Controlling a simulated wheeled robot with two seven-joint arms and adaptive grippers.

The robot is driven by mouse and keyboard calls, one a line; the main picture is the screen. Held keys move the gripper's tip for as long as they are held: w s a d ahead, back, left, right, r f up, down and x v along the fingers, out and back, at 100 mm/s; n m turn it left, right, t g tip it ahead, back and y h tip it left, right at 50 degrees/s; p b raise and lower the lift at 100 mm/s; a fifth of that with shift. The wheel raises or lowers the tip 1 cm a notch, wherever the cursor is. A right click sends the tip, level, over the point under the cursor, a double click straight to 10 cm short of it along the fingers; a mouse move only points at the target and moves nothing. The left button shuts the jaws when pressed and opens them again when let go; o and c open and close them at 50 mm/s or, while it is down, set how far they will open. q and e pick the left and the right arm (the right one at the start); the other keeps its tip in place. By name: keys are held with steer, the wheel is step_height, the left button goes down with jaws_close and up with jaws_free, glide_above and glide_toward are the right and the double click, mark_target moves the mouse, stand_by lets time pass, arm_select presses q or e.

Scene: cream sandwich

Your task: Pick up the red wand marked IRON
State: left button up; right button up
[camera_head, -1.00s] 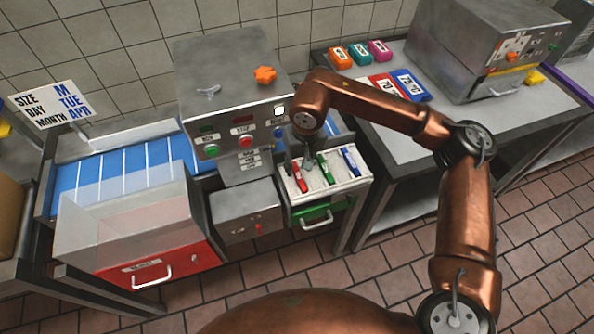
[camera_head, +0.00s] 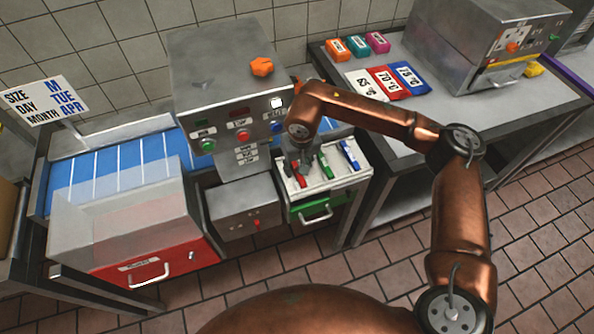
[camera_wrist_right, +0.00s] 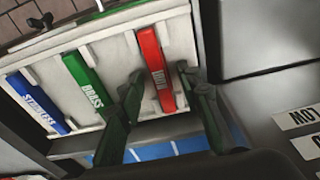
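The red wand marked IRON (camera_wrist_right: 156,70) lies in a white tray (camera_wrist_right: 120,55); its red end also shows in the head view (camera_head: 300,181). A green wand marked BRASS (camera_wrist_right: 86,81) and a blue wand marked STAINLESS (camera_wrist_right: 38,103) lie beside it. My right gripper (camera_wrist_right: 160,80) is open, with one finger on each side of the red wand's near end. I cannot tell whether the fingers touch it. In the head view my right gripper (camera_head: 306,163) hides part of the red wand. My left gripper is not in view.
A steel machine with buttons (camera_head: 225,95) stands close left of the tray. A green drawer front (camera_head: 312,207) is below the tray. A red-fronted bin (camera_head: 160,262) is at the left. Coloured temperature cards (camera_head: 388,82) lie on the right table.

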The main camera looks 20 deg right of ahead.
jaws_close()
steer(key=shift+r, duration=0.1)
stand_by(0.3)
